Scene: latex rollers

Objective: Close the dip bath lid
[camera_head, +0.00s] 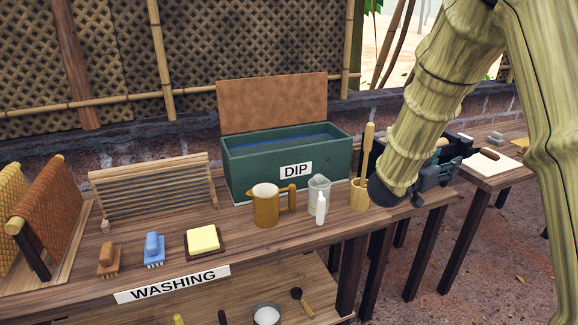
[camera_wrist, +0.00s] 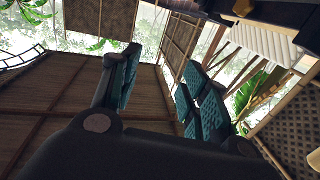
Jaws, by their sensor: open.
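The dip bath (camera_head: 290,160) is a dark green box with a DIP label, on the wooden bench in the head view. Its brown lid (camera_head: 273,103) stands upright along the back edge, open, and blue liquid shows inside. My gripper (camera_head: 440,170) is to the right of the bath, apart from it, partly hidden behind my arm. In the wrist view my gripper (camera_wrist: 155,85) has its two teal-padded fingers spread with nothing between them. The wrist view shows walls and roof, with neither bath nor lid in it.
In front of the bath stand a brown jug (camera_head: 266,206), a clear beaker (camera_head: 319,190), a white bottle (camera_head: 321,208) and a wooden pot (camera_head: 360,194) with a tall handle. A washboard rack (camera_head: 150,190) stands left. Brushes and a yellow sponge (camera_head: 203,239) lie in front.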

